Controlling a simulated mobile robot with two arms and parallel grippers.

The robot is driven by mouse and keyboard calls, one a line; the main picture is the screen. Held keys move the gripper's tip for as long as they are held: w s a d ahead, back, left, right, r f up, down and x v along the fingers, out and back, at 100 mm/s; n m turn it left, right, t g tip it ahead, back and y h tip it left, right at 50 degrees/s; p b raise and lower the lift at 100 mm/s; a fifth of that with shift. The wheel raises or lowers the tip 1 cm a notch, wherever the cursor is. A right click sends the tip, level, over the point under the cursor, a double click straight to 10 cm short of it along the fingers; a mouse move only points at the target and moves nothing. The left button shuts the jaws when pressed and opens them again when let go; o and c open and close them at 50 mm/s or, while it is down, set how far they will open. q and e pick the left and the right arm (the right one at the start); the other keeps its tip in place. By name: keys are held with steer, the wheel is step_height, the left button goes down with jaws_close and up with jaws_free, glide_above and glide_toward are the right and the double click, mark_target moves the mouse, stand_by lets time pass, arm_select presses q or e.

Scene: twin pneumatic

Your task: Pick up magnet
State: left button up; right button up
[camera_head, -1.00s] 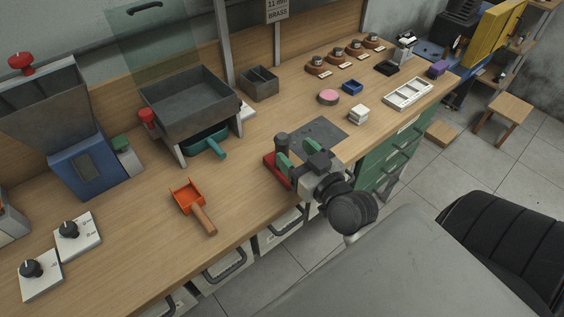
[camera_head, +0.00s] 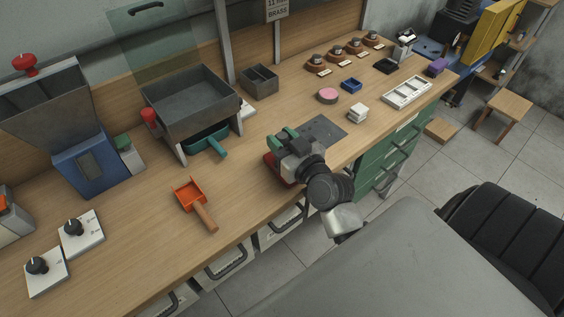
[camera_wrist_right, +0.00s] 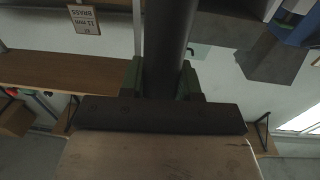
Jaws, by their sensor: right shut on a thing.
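The magnet (camera_wrist_right: 166,45), a dark cylinder, stands between the green fingers of my right gripper (camera_wrist_right: 162,80) in the right wrist view. The fingers are shut on it from both sides. In the head view my right gripper (camera_head: 283,138) is near the bench's front edge, just above a small red base (camera_head: 273,172). The gripper and wrist hide the magnet there, so I cannot tell whether it still touches the base. My left gripper is not in view.
A dark mat (camera_head: 324,130) lies behind and right of the gripper. An orange scoop (camera_head: 189,195) lies to the left on the wooden bench (camera_head: 150,235). A grey tray on a stand (camera_head: 190,95) is further back. A white block (camera_head: 358,112) and pink disc (camera_head: 328,95) are beyond.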

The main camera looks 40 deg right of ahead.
jaws_close()
steer(key=shift+r, duration=0.15)
steer(key=shift+r, duration=0.55)
steer(key=r, duration=0.3)
steer(key=shift+s+d+r+p, duration=0.1)
steer(key=shift+d+r+p, duration=0.1)
steer(key=shift+p, duration=0.15)
steer(key=s+d+r+b, duration=0.1)
steer(key=s+d+r, duration=0.5)
steer(key=s+d, duration=0.1)
steer(key=shift+s+d+r, duration=0.15)
steer(key=shift+d+r, duration=0.05)
steer(key=shift+d, duration=0.6)
